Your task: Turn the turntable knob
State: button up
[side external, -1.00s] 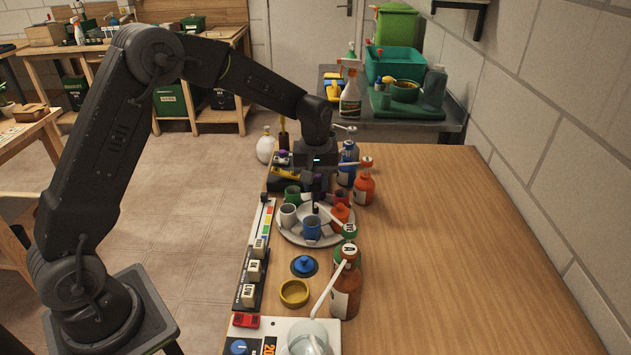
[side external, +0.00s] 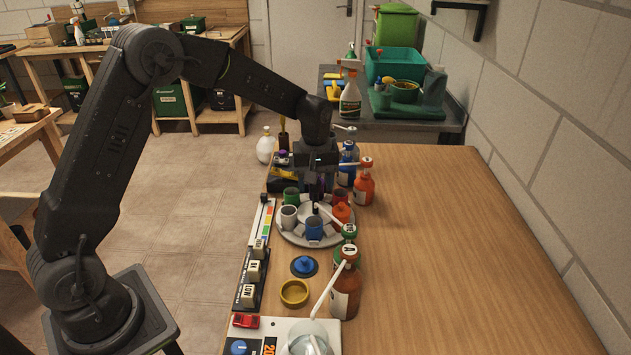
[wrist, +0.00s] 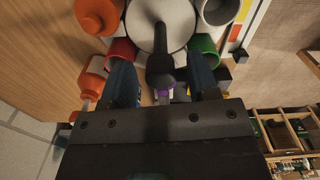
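The round grey turntable (side external: 286,234) stands on the bench with several coloured cups around its rim, among them a blue cup (side external: 314,231) and a grey cup (side external: 288,215). Its dark upright knob (wrist: 160,68) rises from the pale centre disc (wrist: 170,35). My gripper (side external: 317,196) points down over the far side of the turntable. In the wrist view my gripper (wrist: 162,82) is open, with one finger to each side of the knob and visible gaps. I cannot tell how deep the knob sits between the fingers.
A blue-knobbed lid (side external: 304,265) and a yellow dish (side external: 294,292) lie in front. Labelled blocks (side external: 249,295) line the left edge. The bench's right side is clear.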

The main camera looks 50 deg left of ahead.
notch_tip(320, 180, up, 14)
dwell(0.7)
jog(key=s+d+r+m+t, duration=0.2)
jog(key=s+r+m, duration=0.15)
jog(key=s, duration=0.65)
jog(key=s+d+r+m+t, duration=0.2)
jog(key=s+m, duration=0.2)
jog(key=s, duration=0.6)
jog(key=s+f+m+t, duration=0.1)
jog(key=s+f+m, duration=0.2)
jog(key=s, duration=0.5)
jog(key=shift+d+f+t, duration=0.3)
jog(key=shift+d, duration=0.05)
